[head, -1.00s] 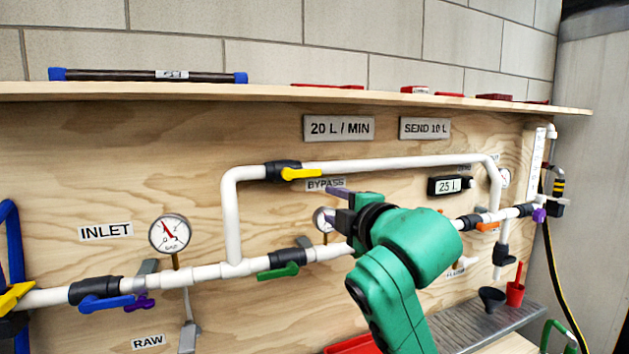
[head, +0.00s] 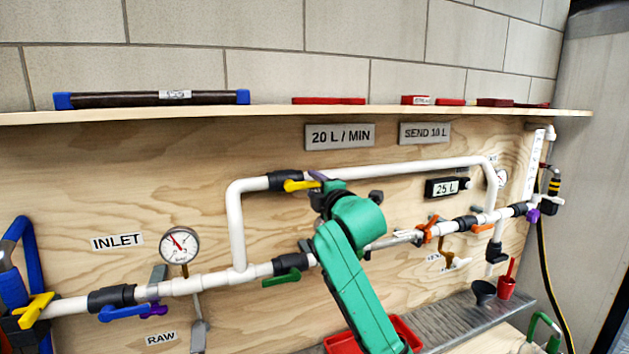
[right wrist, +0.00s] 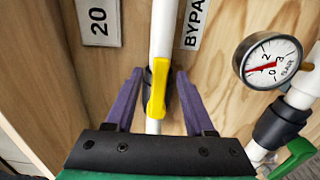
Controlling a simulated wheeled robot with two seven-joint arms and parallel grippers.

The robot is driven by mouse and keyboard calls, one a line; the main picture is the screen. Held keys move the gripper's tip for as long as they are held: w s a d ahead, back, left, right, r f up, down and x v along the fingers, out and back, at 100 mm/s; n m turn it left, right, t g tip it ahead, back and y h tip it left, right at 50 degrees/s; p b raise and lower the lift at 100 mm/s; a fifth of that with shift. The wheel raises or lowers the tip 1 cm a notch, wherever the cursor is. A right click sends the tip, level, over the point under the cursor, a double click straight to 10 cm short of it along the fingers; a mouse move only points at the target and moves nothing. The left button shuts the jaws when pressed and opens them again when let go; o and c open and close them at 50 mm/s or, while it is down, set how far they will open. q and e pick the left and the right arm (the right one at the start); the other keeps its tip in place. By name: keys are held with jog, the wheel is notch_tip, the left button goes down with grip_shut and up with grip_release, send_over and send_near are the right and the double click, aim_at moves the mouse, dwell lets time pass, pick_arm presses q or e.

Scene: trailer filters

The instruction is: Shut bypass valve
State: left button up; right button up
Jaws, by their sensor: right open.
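The bypass valve is a black body (head: 282,181) on the upper white pipe loop, with a yellow lever handle (head: 298,185). In the right wrist view the yellow handle (right wrist: 158,88) lies along the white pipe. My right gripper (head: 322,183) is at the handle's right end in the head view and partly hides the pipe. In the right wrist view the purple fingers of my right gripper (right wrist: 159,76) are apart, one on each side of the handle and pipe, with gaps to the handle. My left gripper does not show.
Below run a lower pipe with a green-handled valve (head: 286,277), a blue-handled valve (head: 122,312) and a pressure gauge (head: 180,245). A second gauge (right wrist: 270,62) is close to my right gripper. A shelf (head: 230,111) juts out above. A red tray (head: 405,333) is below.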

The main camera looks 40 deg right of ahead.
grip_shut()
dwell(1.4)
